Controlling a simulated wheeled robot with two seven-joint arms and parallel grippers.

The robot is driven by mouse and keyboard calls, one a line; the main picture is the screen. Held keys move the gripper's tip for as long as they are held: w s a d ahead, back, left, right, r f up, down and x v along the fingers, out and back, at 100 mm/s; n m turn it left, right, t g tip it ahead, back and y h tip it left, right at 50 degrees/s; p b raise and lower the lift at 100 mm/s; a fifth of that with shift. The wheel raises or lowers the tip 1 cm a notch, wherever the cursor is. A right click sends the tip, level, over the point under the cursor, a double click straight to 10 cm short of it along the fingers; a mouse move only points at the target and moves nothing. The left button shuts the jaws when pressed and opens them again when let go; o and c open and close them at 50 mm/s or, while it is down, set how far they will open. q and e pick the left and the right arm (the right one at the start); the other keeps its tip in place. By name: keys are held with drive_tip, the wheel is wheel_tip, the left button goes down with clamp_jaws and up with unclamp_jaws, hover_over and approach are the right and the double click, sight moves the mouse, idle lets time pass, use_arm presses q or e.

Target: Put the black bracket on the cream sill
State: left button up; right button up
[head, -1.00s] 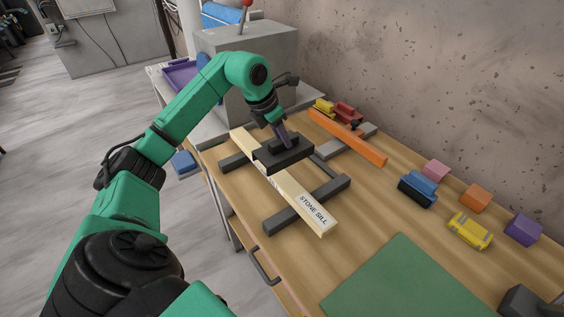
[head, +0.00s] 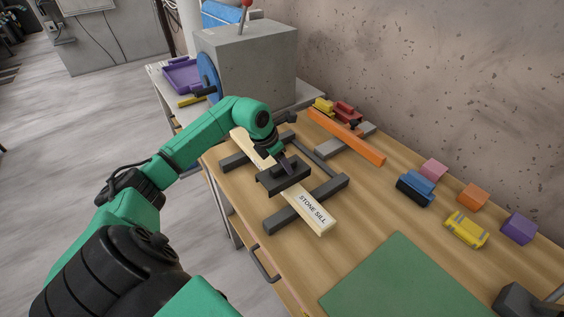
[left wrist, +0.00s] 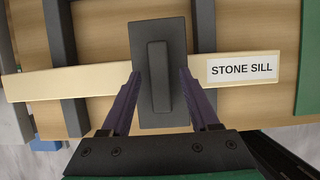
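The cream sill (head: 319,217), labelled STONE SILL, lies across two dark grey bars on the wooden bench; it also shows in the left wrist view (left wrist: 95,83). The black bracket (head: 270,187) is a flat plate with a raised rib, set crosswise over the sill between the bars. It appears to rest on the sill; its underside is hidden. My left gripper (head: 285,165) is above the bracket. In the left wrist view its purple fingers (left wrist: 159,73) stand either side of the bracket's rib (left wrist: 158,75), with a gap on both sides. My right gripper is not in view.
Dark bars (head: 285,213) cross under the sill. An orange bar (head: 347,138) and coloured blocks, such as a yellow one (head: 466,230), lie towards the wall. A green mat (head: 400,280) covers the near bench. A grey machine (head: 250,60) stands at the back.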

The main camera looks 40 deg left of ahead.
use_arm(q)
drive_tip(key=shift+r, duration=0.2)
drive_tip(key=shift+s+a+r, duration=0.1)
drive_tip(key=shift+s+r, duration=0.05)
drive_tip(key=shift+r, duration=0.1)
drive_tip(key=b+v, duration=0.2)
drive_tip(key=v, duration=0.9)
drive_tip(key=shift+r+b, duration=0.2)
drive_tip(key=shift+b, duration=0.2)
